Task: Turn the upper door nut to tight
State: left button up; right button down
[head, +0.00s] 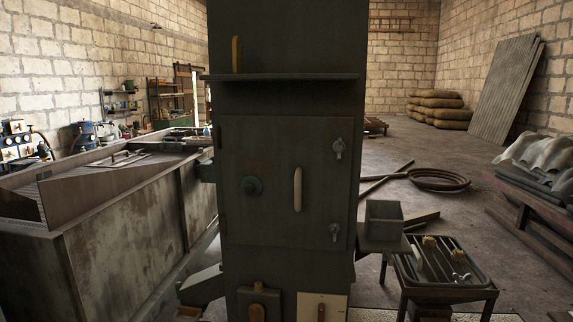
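The upper door nut (338,148) is a small pale wing nut near the top right corner of the dark metal door (270,215). Its wings look roughly upright. Whether it is tight cannot be told from here. A similar lower door nut (334,232) sits near the bottom right corner. The door appears closed against the tall dark cabinet (290,35). Neither of my grippers is in view.
A narrow shelf (285,77) juts out above the door, with a yellowish upright object (237,54) at its left. A large metal trough (130,245) stands left. A tray table (445,262) with tools stands right, beside a grey box (384,222).

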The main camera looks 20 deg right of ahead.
aim_at(339, 146)
jog(key=z, duration=1.35)
